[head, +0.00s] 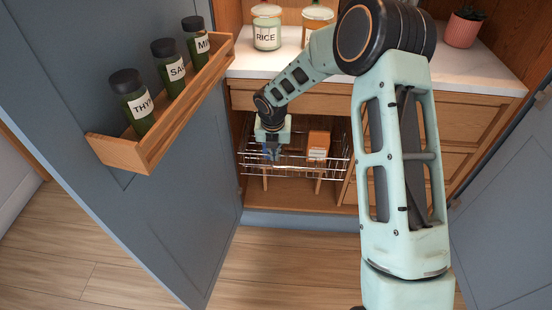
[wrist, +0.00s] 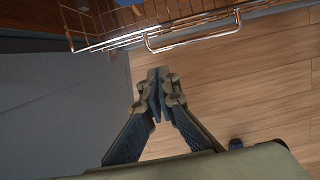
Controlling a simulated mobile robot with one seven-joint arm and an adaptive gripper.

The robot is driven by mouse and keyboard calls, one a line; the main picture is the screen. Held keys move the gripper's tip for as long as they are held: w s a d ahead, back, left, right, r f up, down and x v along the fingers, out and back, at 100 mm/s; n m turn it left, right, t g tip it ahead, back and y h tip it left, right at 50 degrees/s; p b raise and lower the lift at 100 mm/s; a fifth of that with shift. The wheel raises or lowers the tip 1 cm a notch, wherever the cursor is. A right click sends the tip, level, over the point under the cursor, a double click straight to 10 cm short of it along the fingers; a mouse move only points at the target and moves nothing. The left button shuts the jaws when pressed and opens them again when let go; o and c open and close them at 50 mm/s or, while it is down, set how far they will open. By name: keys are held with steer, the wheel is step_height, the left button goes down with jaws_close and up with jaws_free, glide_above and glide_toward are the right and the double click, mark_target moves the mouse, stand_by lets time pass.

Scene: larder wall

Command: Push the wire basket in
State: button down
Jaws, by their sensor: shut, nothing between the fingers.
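The wire basket (head: 340,163) is a shiny metal wire drawer low in the open cupboard, left of the wooden drawers. Its front wires and a handle loop (wrist: 195,32) cross the top of the wrist view. My gripper (head: 272,156) is over the left part of the basket's front in the head view. In the wrist view my gripper (wrist: 158,78) is shut and empty, with its fingertips below the basket's front edge in the picture and apart from the handle. I cannot tell how far out the basket stands.
An orange-brown box (head: 319,142) stands in the basket. The left door (head: 200,200) is open and carries a spice rack (head: 125,153) with jars. The right door (head: 500,215) is open too. A rice jar (head: 267,32) stands on the counter. The wooden floor (head: 290,265) in front is clear.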

mark_target(257, 155)
steer(key=s+a+r+t+b, duration=0.2)
steer(key=a+r+b, duration=0.1)
steer(key=a+b, duration=0.45)
steer(key=shift+w+d+f+b, duration=0.2)
steer(key=shift+w+f+b, duration=0.5)
steer(key=shift+w+f, duration=0.7)
steer(key=shift+w+d+f+b, duration=0.15)
steer(key=shift+w+f+b, duration=0.75)
steer(key=shift+f, duration=0.85)
steer(key=shift+w+d+f+b, duration=0.2)
steer(key=shift+w+f+b, duration=0.35)
steer(key=shift+w+f, duration=0.95)
steer(key=shift+s, duration=0.15)
